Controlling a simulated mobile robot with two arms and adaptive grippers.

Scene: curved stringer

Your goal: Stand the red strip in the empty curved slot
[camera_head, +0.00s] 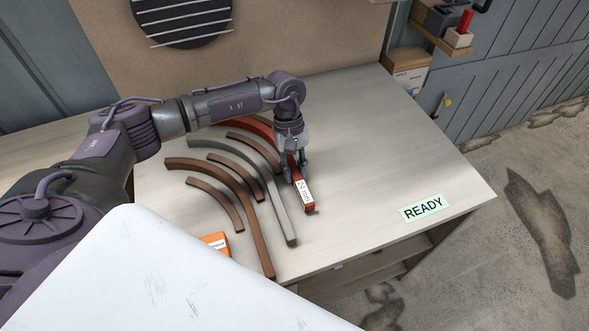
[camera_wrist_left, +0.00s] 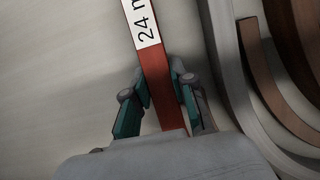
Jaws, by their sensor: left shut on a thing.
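The red strip (camera_head: 308,206) is curved and carries a white label reading 24 mm. It is at the right of a nested group of curved strips on the table. My left gripper (camera_head: 297,178) is shut across its straighter near part, a finger on each side. The left wrist view shows the red strip (camera_wrist_left: 158,97) between the fingers (camera_wrist_left: 163,88). I cannot tell whether it touches the tabletop. The grey strip (camera_head: 279,215) curves beside it on the left, apart from it. Curved gaps run between the strips; which one is the slot is unclear. My right gripper is not in view.
Brown curved strips (camera_head: 258,243) stand left of the grey one, with shorter brown pieces between. An orange box (camera_head: 216,242) lies near the front. A green READY card (camera_head: 424,207) lies at the right. The table (camera_head: 390,140) is clear right of the red strip.

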